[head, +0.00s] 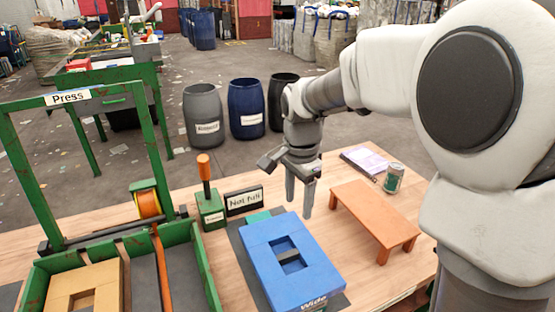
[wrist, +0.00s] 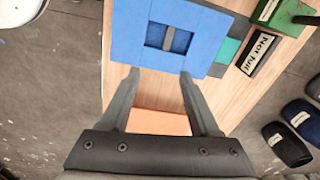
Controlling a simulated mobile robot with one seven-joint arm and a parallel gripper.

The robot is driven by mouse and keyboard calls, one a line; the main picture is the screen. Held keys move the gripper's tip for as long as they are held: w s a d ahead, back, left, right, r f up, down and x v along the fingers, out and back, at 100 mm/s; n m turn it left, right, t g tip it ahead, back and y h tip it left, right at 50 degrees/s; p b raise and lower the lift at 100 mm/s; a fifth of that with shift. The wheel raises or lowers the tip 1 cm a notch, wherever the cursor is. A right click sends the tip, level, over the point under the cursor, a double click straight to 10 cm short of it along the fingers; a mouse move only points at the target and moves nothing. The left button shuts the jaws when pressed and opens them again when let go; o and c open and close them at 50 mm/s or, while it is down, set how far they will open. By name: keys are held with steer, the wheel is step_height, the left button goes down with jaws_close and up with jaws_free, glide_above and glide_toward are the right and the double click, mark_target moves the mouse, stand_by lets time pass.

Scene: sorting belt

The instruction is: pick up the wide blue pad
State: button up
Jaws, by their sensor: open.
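The wide blue pad (head: 262,247) lies on the table with a "Wide" label on its near edge. It has a square recess in its middle with a small bar across it. My gripper (head: 299,208) is open and empty, pointing down above the table, just behind and right of the pad in the head view. In the wrist view the pad (wrist: 129,35) fills the top middle, and the fingertips of my gripper (wrist: 160,72) are spread near its lower edge. They look apart from the pad. Its underside is hidden.
An orange bench-like stand (head: 375,215) is close right of my gripper, with a can (head: 394,178) behind it. A "Not full" sign (head: 244,201) and a green box with an orange handle (head: 211,210) stand behind the pad. A green press frame (head: 20,160) with a tan block (head: 110,285) is left.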

step_height(320, 180, down, 5)
steer(key=w+a+m, duration=0.2)
steer(key=b, duration=0.2)
glide_above(287, 254)
steer(key=shift+g, duration=0.4)
steer(key=f, duration=1)
steer(key=shift+s+d+f, duration=0.1)
steer(key=shift+s+f, duration=0.15)
steer(key=shift+f, duration=0.05)
steer(key=shift+w+f+b, duration=0.2)
steer(key=shift+f+b, duration=0.4)
steer(key=shift+f, duration=2.3)
jaws_close()
steer(key=shift+r, duration=0.1)
